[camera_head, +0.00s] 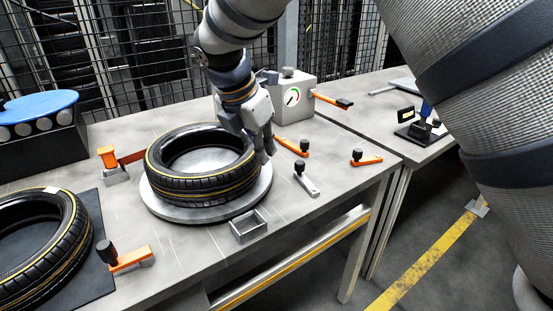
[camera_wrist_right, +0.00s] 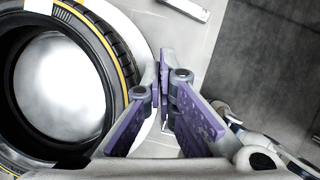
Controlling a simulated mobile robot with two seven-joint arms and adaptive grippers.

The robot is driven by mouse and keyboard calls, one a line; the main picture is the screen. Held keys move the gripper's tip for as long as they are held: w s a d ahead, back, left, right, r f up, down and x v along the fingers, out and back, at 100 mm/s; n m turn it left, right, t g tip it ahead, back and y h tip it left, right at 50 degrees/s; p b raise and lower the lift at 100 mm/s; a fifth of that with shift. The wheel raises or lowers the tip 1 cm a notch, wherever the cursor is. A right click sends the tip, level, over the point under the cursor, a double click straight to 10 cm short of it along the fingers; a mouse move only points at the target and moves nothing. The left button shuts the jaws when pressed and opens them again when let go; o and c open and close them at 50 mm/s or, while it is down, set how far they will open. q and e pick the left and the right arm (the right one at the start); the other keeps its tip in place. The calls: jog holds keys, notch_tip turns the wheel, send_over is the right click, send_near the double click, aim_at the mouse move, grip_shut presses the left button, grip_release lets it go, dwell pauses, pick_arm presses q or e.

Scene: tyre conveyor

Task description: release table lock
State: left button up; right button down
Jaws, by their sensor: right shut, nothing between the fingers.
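A tyre (camera_head: 200,165) with a yellow stripe lies flat on a round grey turntable (camera_head: 220,212) on the table. My right gripper (camera_head: 266,156) points down at the right edge of the turntable, beside the tyre. It is shut and empty; its purple-padded fingers (camera_wrist_right: 164,62) meet in the wrist view, with the tyre (camera_wrist_right: 115,45) to their left. I cannot tell which is the table lock. My left gripper is not in view.
A gauge box (camera_head: 292,97) with an orange handle stands behind. A second tyre (camera_head: 45,240) lies on a dark mat at left, near an orange lever (camera_head: 128,259). A small metal tray (camera_head: 248,226) sits in front of the turntable. A second table (camera_head: 385,105) stands at right.

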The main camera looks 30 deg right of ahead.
aim_at(307, 178)
jog(key=x, duration=0.9)
jog(key=shift+s+f+b, duration=0.1)
jog(key=shift+f+b, duration=0.25)
jog(key=shift+w+d+r, duration=0.1)
jog(key=shift+w+d, duration=0.15)
jog(key=shift+d, duration=0.35)
jog(key=shift+w+d+r, duration=0.1)
jog(key=shift+w+d, duration=0.2)
jog(key=shift+d, duration=0.35)
jog(key=shift+w+d, duration=0.1)
jog(key=shift+d, duration=0.3)
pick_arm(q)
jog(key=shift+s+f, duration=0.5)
pick_arm(e)
jog(key=shift+w+d, duration=0.1)
jog(key=shift+d, duration=0.15)
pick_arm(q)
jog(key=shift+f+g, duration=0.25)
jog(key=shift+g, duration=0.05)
pick_arm(e)
jog(key=shift+w+f+m, duration=0.1)
jog(key=shift+m, duration=0.2)
